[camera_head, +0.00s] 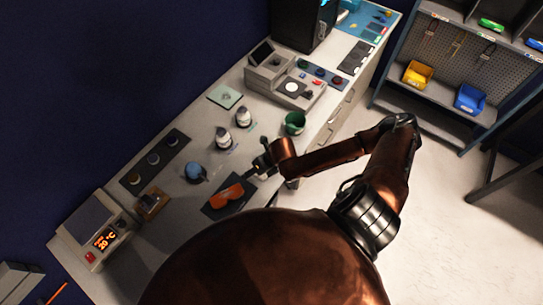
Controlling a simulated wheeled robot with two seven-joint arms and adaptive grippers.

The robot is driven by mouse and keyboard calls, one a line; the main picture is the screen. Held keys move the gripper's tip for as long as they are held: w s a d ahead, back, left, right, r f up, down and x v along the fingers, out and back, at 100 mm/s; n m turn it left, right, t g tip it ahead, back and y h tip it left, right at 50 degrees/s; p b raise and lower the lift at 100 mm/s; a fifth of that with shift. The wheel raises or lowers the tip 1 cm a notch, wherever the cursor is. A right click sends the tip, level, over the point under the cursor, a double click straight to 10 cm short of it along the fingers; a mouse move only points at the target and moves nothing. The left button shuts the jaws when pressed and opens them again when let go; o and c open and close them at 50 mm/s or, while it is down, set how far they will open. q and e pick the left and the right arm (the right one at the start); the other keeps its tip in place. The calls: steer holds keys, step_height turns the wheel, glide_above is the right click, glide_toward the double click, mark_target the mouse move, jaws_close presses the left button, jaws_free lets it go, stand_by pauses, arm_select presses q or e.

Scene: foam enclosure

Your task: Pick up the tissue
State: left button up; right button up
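I cannot make out a tissue for certain in the head view. A small brown-orange box-like item (152,203) stands on the bench at the left; what it holds is too small to tell. My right gripper (261,163) hangs over the front part of the bench, up and right of an orange item (226,196) on a dark mat. Its dark fingers are too small to show whether they are open or shut. My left gripper is not in view.
The white bench (176,225) carries two white bottles (243,117), a green cup (294,123), a blue round item (196,171), a grey device (273,68) and a temperature unit (102,240). A shelf with a yellow bin (417,74) and a blue bin (469,99) stands right.

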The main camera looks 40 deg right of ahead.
steer(key=w+d+r+n+h, duration=0.1)
steer(key=d+n, duration=0.2)
steer(key=d, duration=0.4)
steer(key=w+d+r+n+h, duration=0.1)
steer(key=d+r+n, duration=0.1)
steer(key=d, duration=0.6)
steer(key=x, duration=0.5)
steer(key=s+p+x, duration=0.1)
steer(key=x, duration=0.2)
steer(key=shift+a+f, duration=0.1)
steer(key=shift+f, duration=0.1)
steer(key=shift+c, duration=0.2)
steer(key=c, duration=0.8)
